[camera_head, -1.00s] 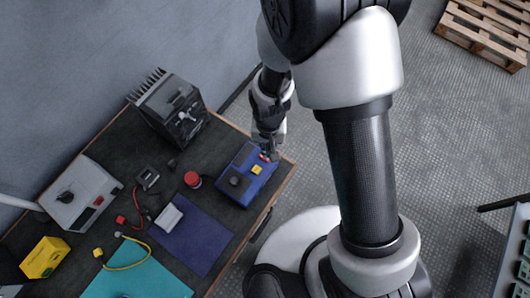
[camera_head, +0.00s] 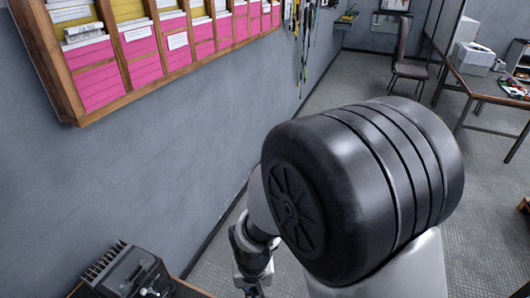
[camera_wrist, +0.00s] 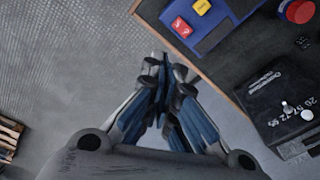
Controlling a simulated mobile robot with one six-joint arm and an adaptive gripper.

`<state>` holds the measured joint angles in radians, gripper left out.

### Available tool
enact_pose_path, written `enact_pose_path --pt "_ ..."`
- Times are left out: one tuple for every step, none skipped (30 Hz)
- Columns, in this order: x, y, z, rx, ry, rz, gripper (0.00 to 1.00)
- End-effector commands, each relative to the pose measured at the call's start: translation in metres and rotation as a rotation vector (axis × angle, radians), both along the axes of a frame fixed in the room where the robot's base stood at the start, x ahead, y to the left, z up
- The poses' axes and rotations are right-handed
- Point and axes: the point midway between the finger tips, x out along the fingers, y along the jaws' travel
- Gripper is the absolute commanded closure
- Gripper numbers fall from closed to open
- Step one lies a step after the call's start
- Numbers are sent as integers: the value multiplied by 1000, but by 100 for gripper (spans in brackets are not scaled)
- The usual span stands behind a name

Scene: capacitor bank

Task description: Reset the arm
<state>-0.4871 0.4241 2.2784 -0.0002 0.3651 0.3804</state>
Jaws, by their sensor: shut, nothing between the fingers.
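My gripper (camera_wrist: 163,68) is shut and empty in the wrist view. Its fingertips appear over the grey floor, just left of the table's edge, apart from anything on the table. In the head view, part of my arm rises in the foreground, and its wrist end runs off the bottom edge, so the fingertips are hidden there. A blue box (camera_wrist: 236,32) with a red switch (camera_wrist: 181,27) and a yellow button (camera_wrist: 202,6) sits near the table edge in the wrist view.
A black lettered box (camera_wrist: 268,98) and a red round knob (camera_wrist: 298,11) are on the table. A pallet (camera_wrist: 9,138) lies on the floor. A black finned unit (camera_head: 128,276) stands bottom left. A wall rack (camera_head: 76,112) of pink folders and a chair (camera_head: 407,66) are farther off.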

Motion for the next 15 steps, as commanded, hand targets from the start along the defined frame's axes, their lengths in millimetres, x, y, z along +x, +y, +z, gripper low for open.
enact_pose_path --pt "5 -13 28 13 -30 -14 100" --pt "6 -20 42 17 -44 -19 100" --pt "6 -30 59 22 -59 -24 100" --pt "6 -38 72 25 -72 -29 100" --pt "4 -45 85 26 -84 -32 100" --pt "1 -56 101 29 -100 -39 100" --pt "-1 -64 113 31 -115 -43 100" --pt "-4 -72 124 33 -127 -47 100" --pt "-10 -82 138 33 -145 -53 100" --pt "-14 -90 149 34 -158 -57 100" --pt "-19 -97 158 33 -171 -61 100" --pt "-26 -107 171 33 -189 -67 100" --pt "-32 -114 179 32 -203 -72 100" --pt "-39 -121 187 29 -215 -77 100" --pt "-48 -130 197 26 -233 -82 100"
